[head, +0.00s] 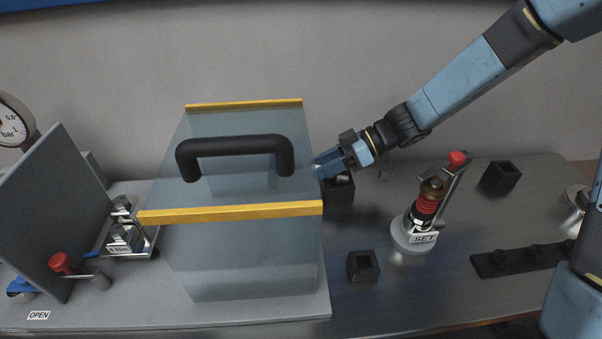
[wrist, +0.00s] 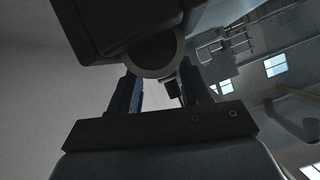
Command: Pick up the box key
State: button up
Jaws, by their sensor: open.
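My gripper (head: 322,168) is at the right edge of the clear cover, above and partly in front of a black square holder (head: 339,193). A small grey piece (head: 343,179) shows at the top of this holder, just below the gripper; it may be the box key, but I cannot tell its shape. In the wrist view my gripper (wrist: 160,88) has its two dark fingers apart. A small dark shape (wrist: 172,89) shows between them, and I cannot tell what it is. I see no thing clearly held.
A clear cover with a black handle (head: 235,145) and yellow edges (head: 230,212) stands at left. Other black holders (head: 363,267) (head: 500,177), a red-topped device marked SET (head: 422,237) and a black strip (head: 520,259) stand right. Bare bench lies between them.

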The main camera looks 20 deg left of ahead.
jog(key=shift+x, duration=0.85)
jog(key=shift+c, duration=0.5)
grip_shut()
